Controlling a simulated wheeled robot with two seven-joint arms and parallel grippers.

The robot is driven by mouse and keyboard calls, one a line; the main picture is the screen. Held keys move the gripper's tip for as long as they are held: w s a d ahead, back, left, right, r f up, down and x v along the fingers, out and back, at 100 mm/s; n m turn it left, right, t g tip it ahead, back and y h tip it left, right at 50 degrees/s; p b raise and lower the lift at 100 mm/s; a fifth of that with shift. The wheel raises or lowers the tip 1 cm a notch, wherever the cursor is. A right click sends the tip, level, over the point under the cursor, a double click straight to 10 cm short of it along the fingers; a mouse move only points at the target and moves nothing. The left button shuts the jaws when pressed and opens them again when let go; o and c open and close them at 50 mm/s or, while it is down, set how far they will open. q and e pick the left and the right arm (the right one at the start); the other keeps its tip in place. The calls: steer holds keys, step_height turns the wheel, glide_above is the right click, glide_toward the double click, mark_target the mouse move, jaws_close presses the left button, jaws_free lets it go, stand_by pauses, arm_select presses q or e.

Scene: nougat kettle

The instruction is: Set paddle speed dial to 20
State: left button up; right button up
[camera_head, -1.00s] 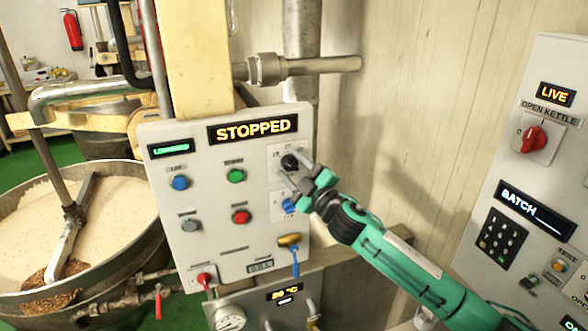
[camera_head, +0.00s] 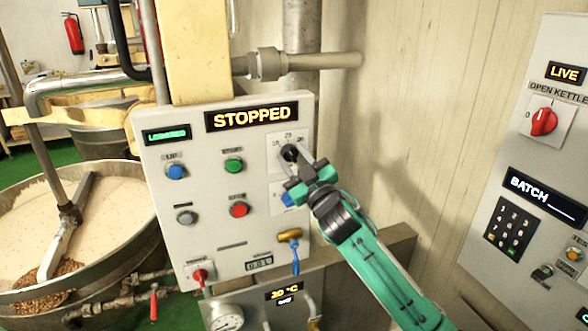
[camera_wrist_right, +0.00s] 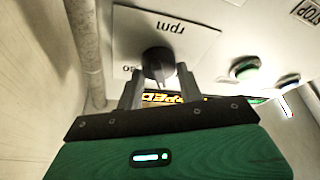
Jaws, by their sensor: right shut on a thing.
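The paddle speed dial (camera_head: 289,153) is a black knob on a white plate marked with small numbers, at the upper right of the kettle control panel (camera_head: 225,190). The numbers are too small to read surely. My right gripper (camera_head: 290,156) reaches it from the lower right and is shut on the knob. In the right wrist view the dial (camera_wrist_right: 158,62) sits between the fingertips (camera_wrist_right: 158,80), with "rpm" upside down above it. The fingers partly hide the knob, and its pointer setting cannot be made out. My left gripper is not in view.
The panel's display (camera_head: 252,116) reads STOPPED. Blue, green and red buttons lie left of the dial, and a blue-handled valve (camera_head: 294,255) is below. The kettle (camera_head: 90,225) stands at left. A second panel (camera_head: 545,160) stands at right, with bare wall between.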

steer(key=m, duration=0.1)
steer(key=m+b, duration=0.1)
steer(key=m+t+h, duration=0.1)
steer(key=shift+f+m+b, duration=0.25)
steer(key=shift+m+b, duration=0.15)
steer(key=shift+r+m+t+h+b, duration=0.15)
steer(key=shift+m+h+b, duration=0.25)
steer(key=shift+m, duration=0.45)
steer(key=shift+m+t+h+b, duration=0.2)
steer(key=shift+m+h, duration=0.4)
steer(key=shift+m, duration=0.55)
steer(key=o, duration=1)
